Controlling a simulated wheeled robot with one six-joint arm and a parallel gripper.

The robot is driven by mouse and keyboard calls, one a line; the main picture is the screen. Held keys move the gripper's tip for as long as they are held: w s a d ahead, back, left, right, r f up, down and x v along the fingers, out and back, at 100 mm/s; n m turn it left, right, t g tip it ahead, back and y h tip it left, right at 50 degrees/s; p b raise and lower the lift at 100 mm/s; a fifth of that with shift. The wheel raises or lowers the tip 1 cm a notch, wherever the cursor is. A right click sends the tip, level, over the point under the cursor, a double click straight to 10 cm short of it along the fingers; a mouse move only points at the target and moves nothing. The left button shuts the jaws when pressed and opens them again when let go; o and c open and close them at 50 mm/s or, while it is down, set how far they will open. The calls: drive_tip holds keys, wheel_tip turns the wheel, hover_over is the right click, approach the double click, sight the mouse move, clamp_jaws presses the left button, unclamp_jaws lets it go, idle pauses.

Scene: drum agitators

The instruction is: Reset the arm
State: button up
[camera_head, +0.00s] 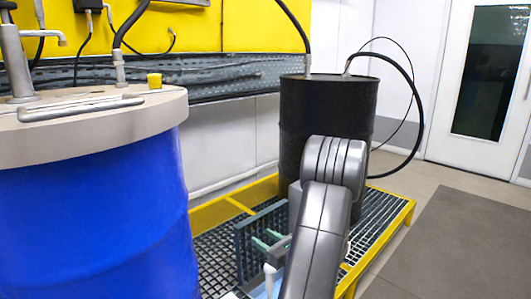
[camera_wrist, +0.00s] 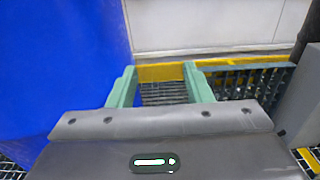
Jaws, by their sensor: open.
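My gripper shows in the wrist view (camera_wrist: 160,76) with its two green fingers apart and nothing between them. Between the fingertips I see the grating and its yellow edge. In the head view my gripper (camera_head: 264,243) is low in front of the black drum, partly hidden behind my grey arm. The arm reaches up from the bottom of the picture and bends down in front of the drum. A blue drum (camera_head: 95,220) stands at the left, and its side also fills the left of the wrist view (camera_wrist: 65,65), close beside the left finger.
A black drum (camera_head: 325,110) with hoses stands on the yellow-edged grating platform (camera_head: 400,215). The blue drum's beige lid (camera_head: 60,135) carries a metal handle and a small yellow cap (camera_head: 154,80). A white door (camera_head: 470,90) is at the back right. The floor (camera_head: 460,240) at right is clear.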

wheel_tip(320, 180, up, 21)
drive_tip(key=w+m+t+h+p, duration=0.1)
drive_tip(key=m+t+h+p, duration=0.2)
drive_tip(key=p, duration=1.7)
drive_tip(key=shift+w+a+f+m+t+h, duration=0.2)
drive_tip(key=shift+w+a+m+t+h, duration=0.3)
drive_tip(key=shift+h, duration=0.7)
drive_tip(key=shift+s+d, duration=0.1)
drive_tip(key=shift+d, duration=0.15)
drive_tip(key=shift+s+f, duration=0.1)
